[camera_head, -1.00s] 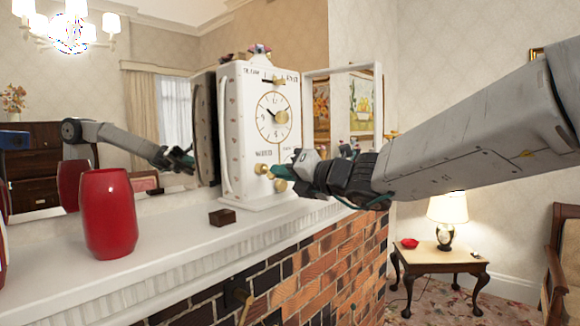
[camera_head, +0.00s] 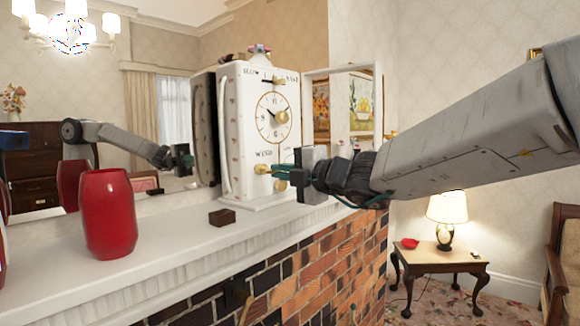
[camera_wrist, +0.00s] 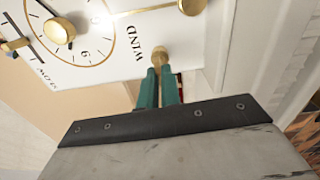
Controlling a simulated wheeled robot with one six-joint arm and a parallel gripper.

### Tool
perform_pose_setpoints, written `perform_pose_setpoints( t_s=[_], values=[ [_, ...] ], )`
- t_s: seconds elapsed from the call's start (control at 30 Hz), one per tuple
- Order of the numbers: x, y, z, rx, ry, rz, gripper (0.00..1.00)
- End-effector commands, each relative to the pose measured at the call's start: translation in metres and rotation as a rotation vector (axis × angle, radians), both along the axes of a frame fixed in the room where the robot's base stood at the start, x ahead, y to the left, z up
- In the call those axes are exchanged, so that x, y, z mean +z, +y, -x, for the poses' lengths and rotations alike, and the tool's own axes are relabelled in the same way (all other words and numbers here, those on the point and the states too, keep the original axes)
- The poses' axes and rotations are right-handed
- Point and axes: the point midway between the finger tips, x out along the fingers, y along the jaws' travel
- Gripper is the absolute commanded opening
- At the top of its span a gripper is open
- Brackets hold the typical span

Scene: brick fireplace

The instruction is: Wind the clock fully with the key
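The white clock (camera_head: 240,130) stands upright on the mantel, its dial (camera_head: 273,118) facing right. A brass winding key (camera_head: 260,170) sticks out of its front below the word WIND. My gripper (camera_head: 276,171) points left at the clock, with its green fingertips at the key. In the wrist view the key's round brass part (camera_wrist: 160,56) shows just past the two green fingertips (camera_wrist: 158,72). The fingers are close together on the key, and the part between them is mostly hidden.
A red vase (camera_head: 108,215) and a small dark wooden block (camera_head: 222,217) stand on the white mantel (camera_head: 165,240) left of the clock. A mirror behind reflects my arm. A side table (camera_head: 440,256) with a lamp (camera_head: 446,212) stands on the floor at right.

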Motion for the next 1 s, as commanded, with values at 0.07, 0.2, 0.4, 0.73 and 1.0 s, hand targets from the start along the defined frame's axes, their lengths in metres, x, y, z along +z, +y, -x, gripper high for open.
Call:
perform_pose_setpoints(
  t_s=[0.07,0.2,0.4,0.73,1.0],
  values=[
    [0.0003,0.0014,0.0001,0.002,0.012,-0.011,0.0],
    [0.0003,0.0014,0.0002,0.002,0.011,-0.009,0.0],
    [0.0004,0.0017,0.0,0.003,0.082,-0.064,0.0],
    [0.0008,0.0021,-0.0004,0.002,0.326,-0.253,0.0],
    [0.0008,0.0019,-0.0005,0.001,0.326,-0.253,0.27]
  ],
)
